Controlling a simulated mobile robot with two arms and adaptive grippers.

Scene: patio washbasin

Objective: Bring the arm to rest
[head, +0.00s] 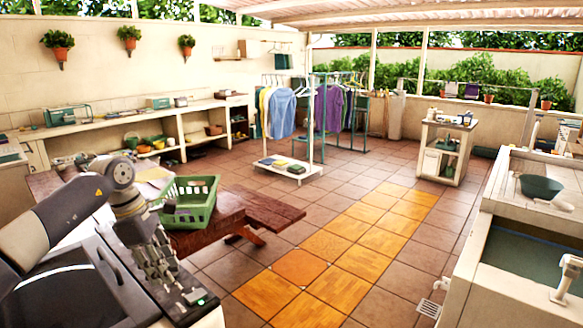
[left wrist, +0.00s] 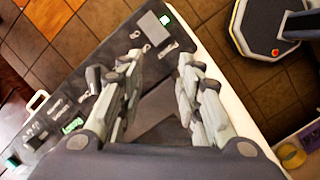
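My left arm comes in from the left in the head view and bends down at the wrist. My left gripper (head: 172,282) points downward over the dark control panel (head: 190,306) of a machine at the lower left. In the left wrist view the two fingers of the left gripper (left wrist: 158,62) stand apart with nothing between them, and the dark panel (left wrist: 160,105) shows behind them. Whether the fingers touch the panel is not clear. My right gripper is in neither view.
The machine has a dark lid (head: 65,300). A green basket (head: 188,203) stands on a wooden picnic table (head: 228,212) just beyond the gripper. Clothes racks (head: 300,110) stand farther back. A basin counter (head: 480,255) is at right. The tiled floor (head: 320,260) between is clear.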

